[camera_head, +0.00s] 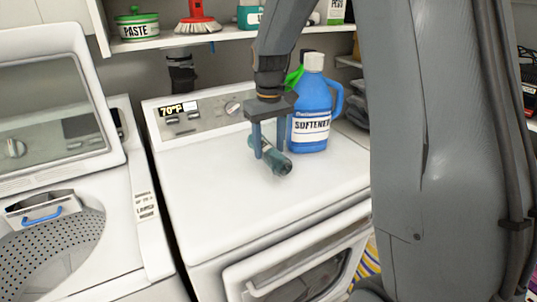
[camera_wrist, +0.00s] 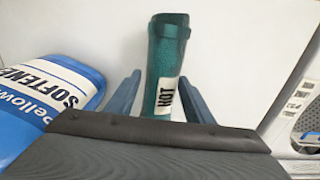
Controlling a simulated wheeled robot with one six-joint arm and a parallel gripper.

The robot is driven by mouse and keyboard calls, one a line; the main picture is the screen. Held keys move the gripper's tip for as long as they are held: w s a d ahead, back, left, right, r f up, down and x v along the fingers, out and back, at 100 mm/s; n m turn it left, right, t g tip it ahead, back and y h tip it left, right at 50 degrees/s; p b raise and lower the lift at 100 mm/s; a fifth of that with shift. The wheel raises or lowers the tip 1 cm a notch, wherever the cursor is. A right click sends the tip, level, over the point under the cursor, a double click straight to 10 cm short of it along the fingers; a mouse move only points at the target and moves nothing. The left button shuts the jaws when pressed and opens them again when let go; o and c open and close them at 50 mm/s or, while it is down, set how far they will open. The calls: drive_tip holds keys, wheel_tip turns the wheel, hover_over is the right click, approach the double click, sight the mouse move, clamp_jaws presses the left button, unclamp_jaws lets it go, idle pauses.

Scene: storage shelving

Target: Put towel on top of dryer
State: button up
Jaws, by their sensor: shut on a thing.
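My gripper (camera_head: 269,152) is over the white dryer top (camera_head: 200,180), its fingers pointing down. It is shut on a teal cylinder (camera_head: 276,165), which lies roughly level between the fingers, close above or on the dryer top; I cannot tell which. In the wrist view, the cylinder (camera_wrist: 165,65) stretches away between the fingers (camera_wrist: 159,80), with a dark band near its far end and a white "HOT" label. It looks like a flask rather than a towel. Dark grey folded cloth (camera_head: 357,108), possibly towels, lies on a shelf at right, partly hidden by my arm.
A blue softener jug (camera_head: 311,105) stands on the dryer just right of my gripper. A white washer (camera_head: 145,235) with its lid (camera_head: 55,90) open is at left. A shelf (camera_head: 160,42) with a paste tub and red brush hangs behind. The dryer's front left is clear.

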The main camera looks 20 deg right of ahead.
sight(269, 146)
drive_tip(key=shift+f+p, duration=0.45)
drive_tip(key=shift+f, duration=1.4)
drive_tip(key=shift+f, duration=0.15)
drive_tip(key=o, duration=1.2)
wheel_tip(269, 146, up, 12)
drive_tip(key=b, duration=0.3)
